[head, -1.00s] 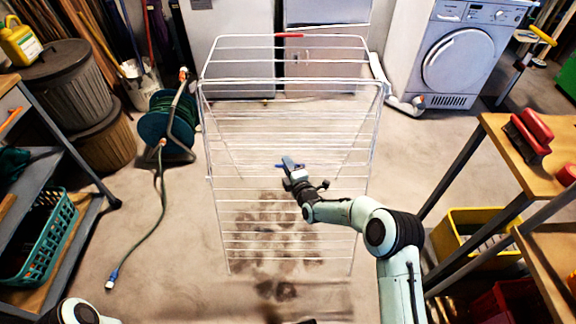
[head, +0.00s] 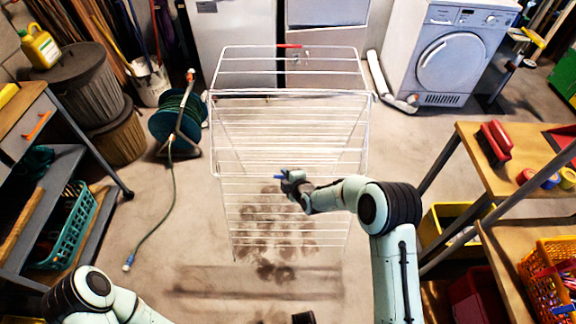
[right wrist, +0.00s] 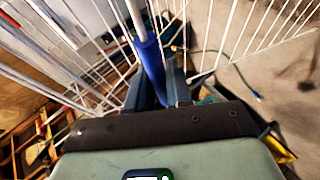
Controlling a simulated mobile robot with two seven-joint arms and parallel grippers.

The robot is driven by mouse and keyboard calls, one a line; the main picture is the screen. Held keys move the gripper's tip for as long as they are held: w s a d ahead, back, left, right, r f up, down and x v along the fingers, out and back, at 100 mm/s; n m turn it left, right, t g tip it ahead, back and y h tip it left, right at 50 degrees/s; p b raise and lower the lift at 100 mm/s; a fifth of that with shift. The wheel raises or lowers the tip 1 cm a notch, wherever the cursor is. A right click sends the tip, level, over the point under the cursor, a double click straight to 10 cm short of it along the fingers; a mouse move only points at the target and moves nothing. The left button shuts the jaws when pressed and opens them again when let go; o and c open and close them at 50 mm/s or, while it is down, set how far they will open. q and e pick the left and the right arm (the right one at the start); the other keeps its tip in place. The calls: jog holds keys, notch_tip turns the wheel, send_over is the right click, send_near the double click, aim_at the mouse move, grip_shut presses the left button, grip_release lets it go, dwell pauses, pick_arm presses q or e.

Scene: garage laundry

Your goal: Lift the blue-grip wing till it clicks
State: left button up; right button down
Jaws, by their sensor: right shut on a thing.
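A white wire drying rack (head: 292,92) stands on the floor straight ahead. Its near wing (head: 235,176) has a blue grip (head: 278,177) on its near edge, well below the rack top. My right gripper (head: 285,178) is shut on the blue grip. In the right wrist view, the blue grip (right wrist: 151,62) runs along the bar between the gripper's fingers (right wrist: 165,88), which partly hide it. The wing's exact tilt is hard to tell. A red grip (head: 289,46) is on the rack's far edge.
A workbench (head: 470,135) stands at the right with a yellow bin (head: 447,222) under it. At the left are a shelf unit (head: 75,155) and a green hose reel (head: 177,117) with its hose on the floor.

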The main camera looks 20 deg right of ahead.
pick_arm(q)
jog(key=w+r+p, duration=0.4)
jog(key=r+p, duration=1)
jog(key=r, duration=0.1)
jog(key=shift+r, duration=0.2)
pick_arm(e)
jog(key=s+a+r+m+g, duration=0.1)
jog(key=s+r+g, duration=0.2)
jog(key=r, duration=0.7)
jog(key=s+a+r+g+y, duration=0.1)
jog(key=s+r+g, duration=0.2)
jog(key=r, duration=0.6)
jog(key=shift+s+r+m+g, duration=0.35)
jog(key=shift+s+m+g, duration=0.05)
jog(key=shift+g, duration=0.2)
pick_arm(q)
jog(key=shift+w, duration=0.1)
pick_arm(e)
jog(key=shift+r, duration=0.1)
jog(key=c, duration=1.3)
grip_release()
jog(key=shift+o, duration=1)
pick_arm(q)
jog(key=shift+s+f+b, duration=0.35)
pick_arm(e)
jog(key=v, duration=1.3)
jog(key=shift+s+d, duration=0.2)
jog(key=shift+d, duration=0.05)
